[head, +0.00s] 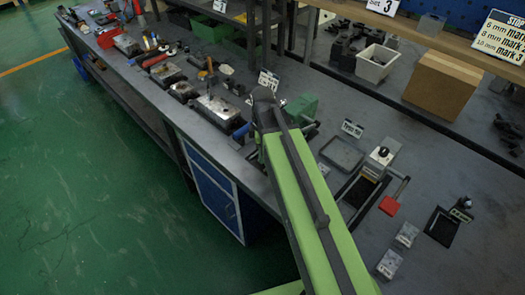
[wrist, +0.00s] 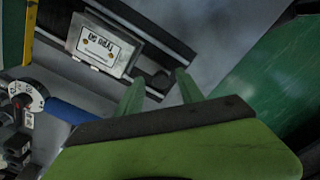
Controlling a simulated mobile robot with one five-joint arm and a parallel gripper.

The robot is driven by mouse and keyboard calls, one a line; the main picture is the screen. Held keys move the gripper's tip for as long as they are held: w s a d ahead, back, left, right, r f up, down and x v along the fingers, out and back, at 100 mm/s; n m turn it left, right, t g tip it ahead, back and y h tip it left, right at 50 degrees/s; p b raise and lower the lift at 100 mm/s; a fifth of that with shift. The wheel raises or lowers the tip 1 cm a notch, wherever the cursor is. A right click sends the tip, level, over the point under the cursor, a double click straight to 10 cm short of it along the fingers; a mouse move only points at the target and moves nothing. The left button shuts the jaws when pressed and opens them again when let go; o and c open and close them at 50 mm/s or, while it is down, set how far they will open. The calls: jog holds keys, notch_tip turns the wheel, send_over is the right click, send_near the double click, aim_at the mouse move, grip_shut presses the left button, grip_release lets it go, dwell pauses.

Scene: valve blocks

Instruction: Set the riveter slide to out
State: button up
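In the wrist view a grey metal block (wrist: 103,45) with a white label plate, its lettering upside down, sits on a dark rail (wrist: 165,40). It looks like the riveter slide, but I cannot tell for sure. My gripper (wrist: 158,80) shows as two green fingers standing apart with nothing between them. The fingertips are just right of the block, near a dark round part (wrist: 160,80) at the rail; I cannot tell whether they touch. In the head view my green arm crosses the bench and hides the gripper and the block.
A green machine body (head: 301,108) stands beside the arm; a green surface (wrist: 270,75) fills the wrist view's right. A blue handle (wrist: 70,112) lies left of the fingers. A grey tray (head: 342,153), a red part (head: 389,206) and a cardboard box (head: 446,84) are to the right.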

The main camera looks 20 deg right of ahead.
jog(key=shift+d, duration=0.1)
jog(key=shift+r+p, duration=0.5)
jog(key=shift+p, duration=0.05)
notch_tip(320, 180, up, 16)
jog(key=p, duration=1.6)
jog(key=shift+r, duration=0.15)
jog(key=shift+w, duration=0.1)
